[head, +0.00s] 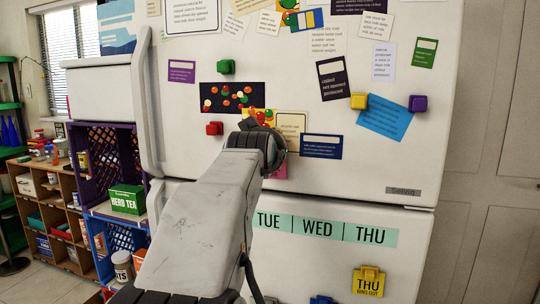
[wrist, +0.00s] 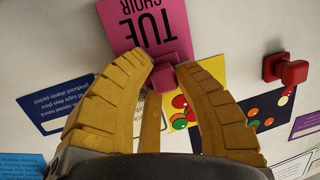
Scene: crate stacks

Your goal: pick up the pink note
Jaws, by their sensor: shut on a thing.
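The pink note (wrist: 150,18), printed "TUE CHOIR", shows upside down at the top of the wrist view. It lies against the white fridge door. A dark pink magnet (wrist: 164,78) sits over the note's edge. My gripper (wrist: 165,68) has its two yellow fingers closed on this magnet, one on each side. The fingers touch the magnet, not the paper. In the head view my arm and wrist hide the fingers and most of the note; only a small pink piece (head: 280,171) shows beside the wrist.
The fridge door (head: 300,192) carries several other notes and magnets. A red magnet (head: 214,128) is left of my wrist. Crates (head: 105,160) and shelves stand at left.

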